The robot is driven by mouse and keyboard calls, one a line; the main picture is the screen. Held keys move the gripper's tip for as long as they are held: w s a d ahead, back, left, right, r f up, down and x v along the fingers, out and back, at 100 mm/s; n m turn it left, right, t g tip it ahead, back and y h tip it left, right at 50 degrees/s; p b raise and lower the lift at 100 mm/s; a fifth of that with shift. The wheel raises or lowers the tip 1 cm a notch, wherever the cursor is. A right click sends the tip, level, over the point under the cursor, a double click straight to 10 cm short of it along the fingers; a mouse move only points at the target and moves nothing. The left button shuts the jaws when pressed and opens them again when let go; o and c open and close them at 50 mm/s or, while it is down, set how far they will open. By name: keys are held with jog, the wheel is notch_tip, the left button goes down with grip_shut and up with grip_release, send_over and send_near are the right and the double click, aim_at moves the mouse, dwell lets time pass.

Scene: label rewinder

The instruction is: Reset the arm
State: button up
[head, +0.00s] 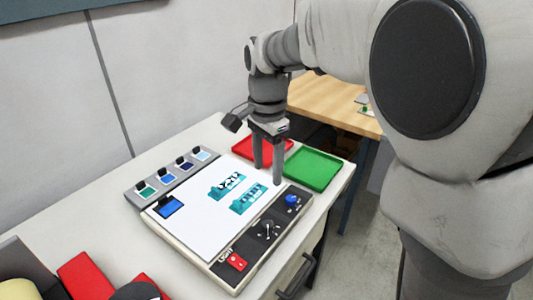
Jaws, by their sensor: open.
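My arm reaches in from the right in the head view and bends down over the white table. My gripper (267,165) points downward, open and empty, with its two grey fingers apart. It is above the far edge of a white panel (190,232), in front of the red tray. Whether the fingertips touch the panel cannot be told.
A red tray (243,148) and a green tray (313,168) stand at the table's far end. A grey strip with several colour swatches (150,190) lies left. The panel carries a blue knob (292,199), a lever (268,230) and a red switch (237,262). A wooden table (330,97) stands behind.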

jog(key=shift+r, duration=0.1)
jog(key=s+d+r+n+t, duration=0.1)
jog(key=s+d+n+t, duration=0.1)
jog(key=s+d+n, duration=0.3)
jog(key=s+d+r+n+t, duration=0.2)
jog(key=s+d+n, duration=0.3)
jog(key=s, duration=0.8)
jog(key=shift+s+d+n+t, duration=0.25)
jog(key=shift+d+n+t, duration=0.15)
jog(key=shift+d+t, duration=0.6)
